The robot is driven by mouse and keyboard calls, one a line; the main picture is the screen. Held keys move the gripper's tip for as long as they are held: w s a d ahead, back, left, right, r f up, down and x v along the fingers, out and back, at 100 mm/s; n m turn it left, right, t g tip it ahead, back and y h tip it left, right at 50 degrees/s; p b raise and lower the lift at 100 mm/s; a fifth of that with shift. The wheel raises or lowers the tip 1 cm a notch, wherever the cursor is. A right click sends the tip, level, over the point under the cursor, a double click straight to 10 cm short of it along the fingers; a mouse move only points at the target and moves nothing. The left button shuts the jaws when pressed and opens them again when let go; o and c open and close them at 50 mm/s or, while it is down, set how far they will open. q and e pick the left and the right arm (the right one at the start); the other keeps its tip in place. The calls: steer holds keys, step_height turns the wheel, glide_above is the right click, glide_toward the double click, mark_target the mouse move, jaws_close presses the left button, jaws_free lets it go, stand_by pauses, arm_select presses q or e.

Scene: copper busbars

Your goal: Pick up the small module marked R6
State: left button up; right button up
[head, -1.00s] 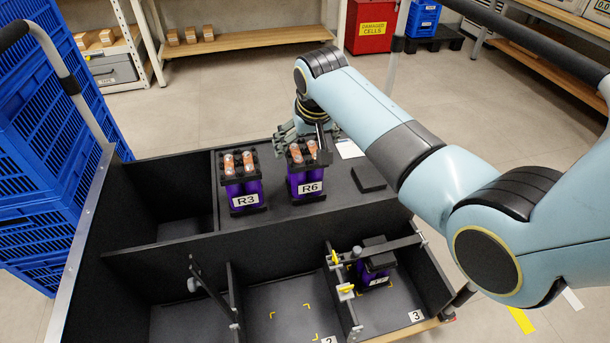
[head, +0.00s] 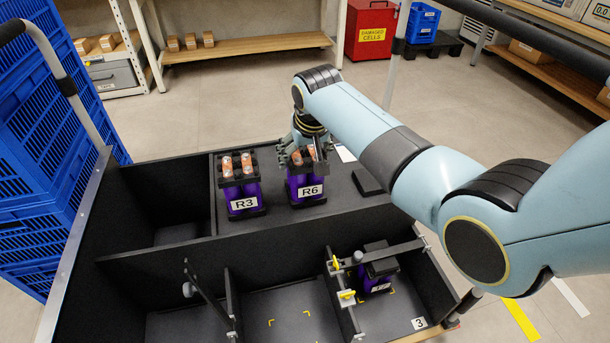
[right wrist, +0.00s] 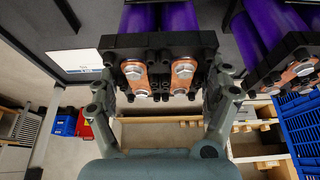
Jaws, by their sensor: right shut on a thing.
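The small module marked R6 (head: 305,189) stands upright on the black raised deck of the cart. It has purple cells, a black top frame, copper busbars and a white label. My right gripper (head: 303,156) is at its top, shut on it. In the right wrist view the fingers (right wrist: 160,85) lie on both sides of the module's black frame (right wrist: 158,46), with the two copper busbars between them. The module R3 (head: 241,188) stands just left of R6 and also shows in the right wrist view (right wrist: 290,60). My left gripper is not in view.
A black block (head: 367,182) lies right of R6 on the deck. In front are walled bays; the right bay holds another purple module (head: 375,279) under a clamp bar (head: 385,250). The middle bay (head: 290,310) is empty. Blue crates (head: 45,150) stand at left.

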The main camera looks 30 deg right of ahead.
steer(key=shift+c, duration=1)
steer(key=shift+w+r, duration=0.15)
steer(key=shift+r, duration=0.1)
